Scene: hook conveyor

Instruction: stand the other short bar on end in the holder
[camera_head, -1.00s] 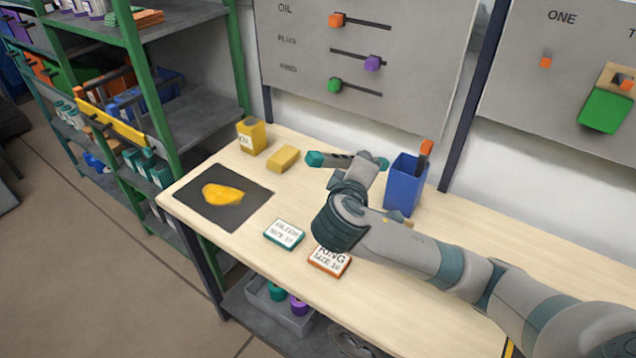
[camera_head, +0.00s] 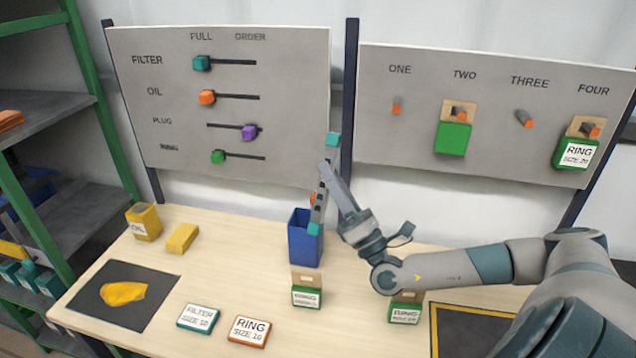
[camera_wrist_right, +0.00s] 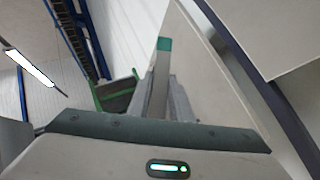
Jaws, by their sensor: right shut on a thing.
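The short bar (camera_head: 320,205) is dark with teal ends and stands nearly upright, tilted slightly to the right at its top. My right gripper (camera_head: 324,178) is shut on it around its upper part. In the right wrist view the bar's teal end (camera_wrist_right: 164,45) sticks out beyond the fingers (camera_wrist_right: 160,95). The blue holder (camera_head: 300,243) stands on the table. The bar's lower teal end shows in front of the holder's right upper part; its exact distance from the holder cannot be told. An orange-tipped bar (camera_head: 312,198) stands in the holder, partly hidden. My left gripper is out of view.
Green-labelled boxes (camera_head: 306,297) (camera_head: 405,313) stand in front of the holder and to its right. Filter (camera_head: 198,318) and ring (camera_head: 249,331) cards lie front left. A yellow oil container (camera_head: 144,222), a yellow block (camera_head: 182,238) and a dark mat (camera_head: 92,302) are at left. Panels rise behind.

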